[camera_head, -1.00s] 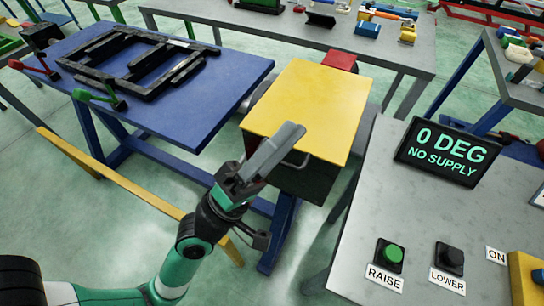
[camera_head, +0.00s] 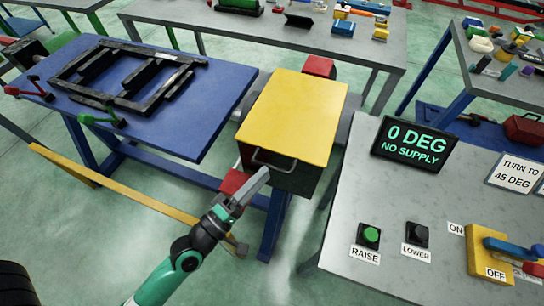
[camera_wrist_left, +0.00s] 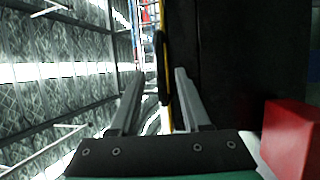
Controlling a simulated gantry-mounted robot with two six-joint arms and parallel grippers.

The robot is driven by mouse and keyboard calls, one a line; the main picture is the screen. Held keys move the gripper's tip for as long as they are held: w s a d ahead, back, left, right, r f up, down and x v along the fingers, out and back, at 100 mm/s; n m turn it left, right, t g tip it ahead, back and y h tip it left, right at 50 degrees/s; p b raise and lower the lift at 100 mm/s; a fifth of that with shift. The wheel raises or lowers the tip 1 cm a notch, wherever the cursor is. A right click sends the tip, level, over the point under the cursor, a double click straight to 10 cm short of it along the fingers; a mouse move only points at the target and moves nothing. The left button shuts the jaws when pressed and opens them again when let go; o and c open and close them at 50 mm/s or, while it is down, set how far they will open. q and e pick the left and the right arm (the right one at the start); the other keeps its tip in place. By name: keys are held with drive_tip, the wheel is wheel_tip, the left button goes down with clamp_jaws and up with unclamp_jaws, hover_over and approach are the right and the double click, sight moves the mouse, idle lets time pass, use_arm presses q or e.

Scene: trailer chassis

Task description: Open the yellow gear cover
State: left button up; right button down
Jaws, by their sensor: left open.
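The yellow gear cover (camera_head: 293,115) lies flat and closed on top of a dark box in the head view. A grey bar handle (camera_head: 273,161) is on the box's front side, just below the cover's front edge. My left gripper (camera_head: 262,176) is open, just in front of and below the handle. In the left wrist view, its two fingers (camera_wrist_left: 158,80) point forward, and the dark handle (camera_wrist_left: 163,68) appears between them. The cover's yellow edge (camera_wrist_left: 168,45) shows as a thin strip there. I cannot tell whether the fingers touch the handle. My right gripper is not in view.
A red block (camera_head: 235,182) sits beside my left gripper, and another (camera_head: 319,66) stands behind the cover. A blue table (camera_head: 190,115) with a black frame is at left. A grey console (camera_head: 340,215) with buttons and a "0 DEG NO SUPPLY" display (camera_head: 415,143) is at right.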

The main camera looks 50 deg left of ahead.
sight(272, 166)
use_arm(q)
drive_tip(key=w, duration=0.3)
drive_tip(key=w+p, duration=0.1)
drive_tip(key=shift+w+a+r, duration=0.15)
drive_tip(key=shift+a+r, duration=0.05)
drive_tip(key=shift+r, duration=0.1)
drive_tip(key=shift+c, duration=0.3)
clamp_jaws()
idle(0.9)
